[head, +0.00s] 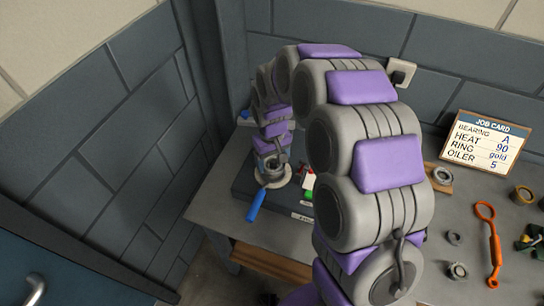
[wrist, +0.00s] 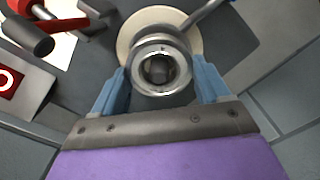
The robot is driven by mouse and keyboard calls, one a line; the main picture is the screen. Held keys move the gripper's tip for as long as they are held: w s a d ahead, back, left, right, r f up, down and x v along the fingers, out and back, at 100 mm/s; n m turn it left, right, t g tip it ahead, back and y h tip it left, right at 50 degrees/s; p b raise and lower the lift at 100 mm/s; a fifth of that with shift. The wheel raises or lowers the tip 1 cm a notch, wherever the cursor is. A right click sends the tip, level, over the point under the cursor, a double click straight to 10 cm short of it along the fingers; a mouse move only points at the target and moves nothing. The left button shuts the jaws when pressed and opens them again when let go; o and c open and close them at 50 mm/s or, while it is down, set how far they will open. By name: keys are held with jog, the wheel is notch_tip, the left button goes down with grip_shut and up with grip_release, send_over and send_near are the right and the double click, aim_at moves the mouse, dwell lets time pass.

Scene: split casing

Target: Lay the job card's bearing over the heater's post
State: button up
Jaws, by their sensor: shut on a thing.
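My gripper (wrist: 162,74) is shut on a silver bearing (wrist: 160,89), with one blue finger on each side of it. The bearing is over the round cream plate (wrist: 128,38) of the heater. A dark round shape shows inside its bore, perhaps the post; I cannot tell whether the bearing is around it or above it. In the head view the heater (head: 246,184) is at the left end of the bench, with my gripper (head: 272,165) over its plate. The job card (head: 485,142) reads bearing A, heat 90, ring gold, oiler 5.
A blue handle (head: 256,205) sticks out in front of the heater. Another bearing (head: 442,175) sits on a wooden block at right. An orange tool (head: 491,245), a gold ring (head: 522,194) and other loose rings lie nearby. Walls close in behind and left.

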jog(key=shift+f, duration=0.8)
jog(key=o, duration=1.4)
jog(key=shift+r+p, duration=2.35)
jog(key=shift+r, duration=2.75)
